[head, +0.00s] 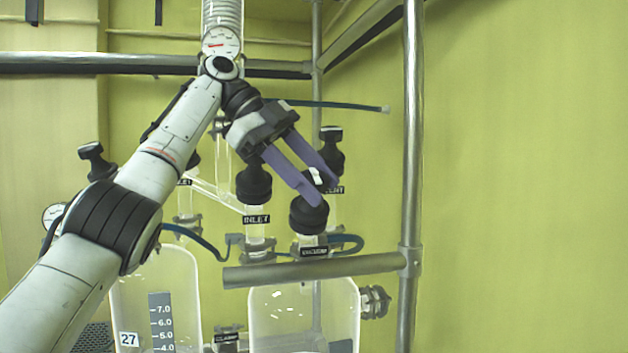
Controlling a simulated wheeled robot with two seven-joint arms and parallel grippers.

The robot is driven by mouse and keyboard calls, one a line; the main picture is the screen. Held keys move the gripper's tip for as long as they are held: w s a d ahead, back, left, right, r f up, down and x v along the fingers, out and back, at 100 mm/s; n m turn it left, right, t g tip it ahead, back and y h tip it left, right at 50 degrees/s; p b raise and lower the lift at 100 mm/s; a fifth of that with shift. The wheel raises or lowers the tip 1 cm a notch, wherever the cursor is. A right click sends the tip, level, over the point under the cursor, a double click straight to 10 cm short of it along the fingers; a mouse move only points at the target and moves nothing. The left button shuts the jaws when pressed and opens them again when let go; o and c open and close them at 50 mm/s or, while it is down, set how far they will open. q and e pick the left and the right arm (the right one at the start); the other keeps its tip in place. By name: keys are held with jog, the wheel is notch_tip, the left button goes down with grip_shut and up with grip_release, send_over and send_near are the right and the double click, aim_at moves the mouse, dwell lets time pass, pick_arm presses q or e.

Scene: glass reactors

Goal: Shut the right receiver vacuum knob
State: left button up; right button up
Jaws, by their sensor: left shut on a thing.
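The right receiver (270,320) is the clear glass vessel at the lower middle. Its vacuum knob (309,217) is black and stands on a glass neck above a small black label that seems to read VACUUM (314,252). My left gripper (322,188) reaches in from the upper left. Its two purple fingers are shut on the top of the vacuum knob. The fingers partly hide the knob's handle, so its exact angle is hard to tell. My right gripper is out of view.
A black INLET knob (254,183) stands close to the left, and another black knob (331,155) stands just behind the fingers. A horizontal metal rail (315,270) crosses in front. A vertical pole (412,150) stands to the right.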

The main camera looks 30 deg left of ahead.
pick_arm(q)
jog(key=shift+f, duration=0.1)
jog(key=o, duration=1.1)
jog(key=shift+d, duration=0.1)
jog(key=shift+c, duration=0.2)
jog(key=shift+n+t, duration=0.4)
jog(key=shift+t, duration=0.1)
